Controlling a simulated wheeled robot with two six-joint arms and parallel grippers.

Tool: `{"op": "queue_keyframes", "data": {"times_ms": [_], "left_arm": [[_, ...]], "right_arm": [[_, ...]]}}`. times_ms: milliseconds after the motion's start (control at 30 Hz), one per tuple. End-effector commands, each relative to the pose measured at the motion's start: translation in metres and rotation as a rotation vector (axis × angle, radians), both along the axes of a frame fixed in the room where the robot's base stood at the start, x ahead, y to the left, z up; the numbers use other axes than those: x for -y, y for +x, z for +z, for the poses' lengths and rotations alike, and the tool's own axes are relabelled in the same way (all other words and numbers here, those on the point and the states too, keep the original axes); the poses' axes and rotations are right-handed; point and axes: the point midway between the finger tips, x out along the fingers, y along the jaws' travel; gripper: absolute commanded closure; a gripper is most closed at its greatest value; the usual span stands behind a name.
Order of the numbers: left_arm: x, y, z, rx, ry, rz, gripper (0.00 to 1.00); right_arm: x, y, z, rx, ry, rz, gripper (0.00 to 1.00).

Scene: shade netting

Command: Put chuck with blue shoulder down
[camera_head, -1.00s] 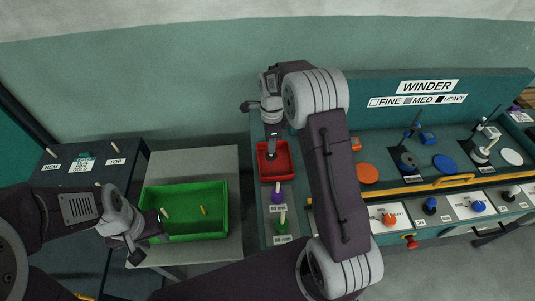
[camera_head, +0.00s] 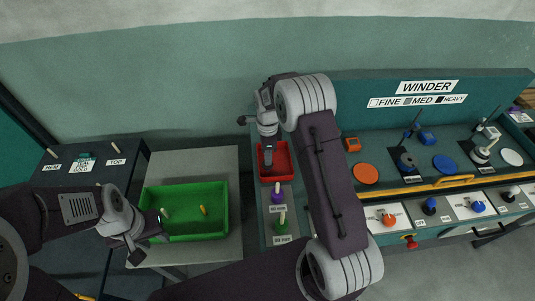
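Blue-shouldered pieces show in the head view: one (camera_head: 430,206) and another (camera_head: 478,206) stand on the front panel at the right. A dark peg with a blue part (camera_head: 405,164) stands on the winder deck. My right gripper (camera_head: 268,160) points down over the red tray (camera_head: 289,162) at the middle. Its fingers are small and dark, so I cannot tell whether they hold anything. My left gripper (camera_head: 150,247) is at the front left corner of the green bin (camera_head: 222,214), with its fingers apart and nothing seen between them.
A purple chuck (camera_head: 277,195) and a green chuck (camera_head: 282,222) stand just in front of the red tray. An orange piece (camera_head: 388,218), an orange disc (camera_head: 366,174) and a blue disc (camera_head: 445,163) are farther right. A yellow rail (camera_head: 440,184) runs along the winder.

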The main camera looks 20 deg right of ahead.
Motion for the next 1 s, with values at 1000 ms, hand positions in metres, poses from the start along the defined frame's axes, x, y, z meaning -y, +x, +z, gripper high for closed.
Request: {"op": "queue_keyframes", "data": {"times_ms": [1000], "left_arm": [[0.0, 0.0, 0.006, 0.0, 0.0, 0.0, 0.64]], "right_arm": [[-0.001, -0.002, 0.122, 0.001, 0.0, 0.024, 0.67]]}}
